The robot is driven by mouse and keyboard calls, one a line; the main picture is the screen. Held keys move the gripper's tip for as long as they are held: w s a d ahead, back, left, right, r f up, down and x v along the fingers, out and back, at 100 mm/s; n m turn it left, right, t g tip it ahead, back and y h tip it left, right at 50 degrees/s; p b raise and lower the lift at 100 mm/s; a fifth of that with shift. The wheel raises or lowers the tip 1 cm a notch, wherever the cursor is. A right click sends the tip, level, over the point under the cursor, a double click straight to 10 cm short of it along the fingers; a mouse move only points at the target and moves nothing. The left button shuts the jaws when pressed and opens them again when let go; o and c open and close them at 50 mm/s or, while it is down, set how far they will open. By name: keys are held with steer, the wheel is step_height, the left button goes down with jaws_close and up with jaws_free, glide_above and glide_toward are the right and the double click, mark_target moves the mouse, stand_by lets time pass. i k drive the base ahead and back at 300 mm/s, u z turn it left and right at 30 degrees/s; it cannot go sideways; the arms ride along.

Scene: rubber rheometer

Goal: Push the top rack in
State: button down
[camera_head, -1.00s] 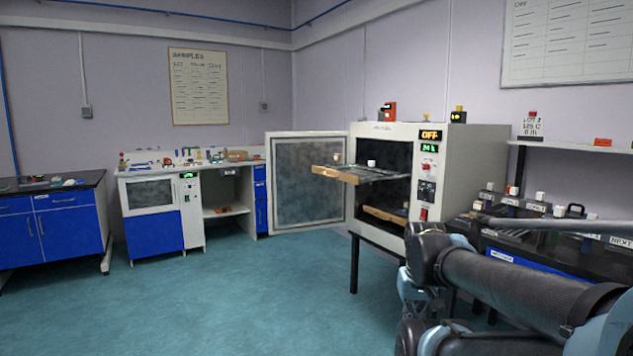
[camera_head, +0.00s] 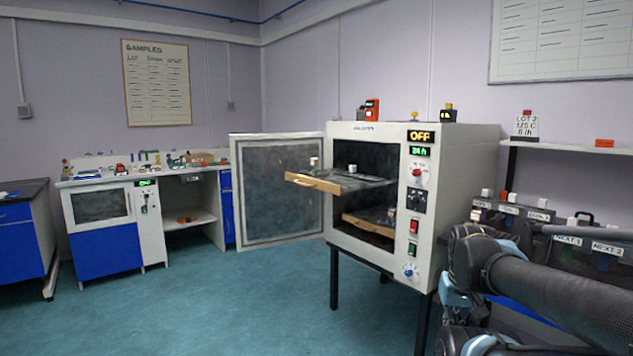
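The top rack (camera_head: 336,185) is a flat tray with a wooden front edge. It sticks out of the open oven (camera_head: 453,190) toward the left front. A small white block (camera_head: 314,163) and another small pale item (camera_head: 352,169) sit on it. A lower rack (camera_head: 368,227) lies further inside the chamber. The oven door (camera_head: 278,190) is swung wide open to the left. My arm shows at the lower right, right of the oven and apart from the rack. My gripper's fingers cannot be made out.
The oven stands on dark legs, with red and yellow items on its roof. A shelf (camera_head: 572,147) and dark labelled bins (camera_head: 590,243) are at the right, behind my arm. A blue and white bench (camera_head: 103,248) stands at the left. The floor (camera_head: 230,305) in front is clear.

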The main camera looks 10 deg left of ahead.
mark_target(335, 185)
steer(key=u, duration=0.15)
steer(key=i, duration=0.75)
steer(key=u, duration=0.6)
steer(key=i, duration=0.4)
steer(key=u, duration=0.3)
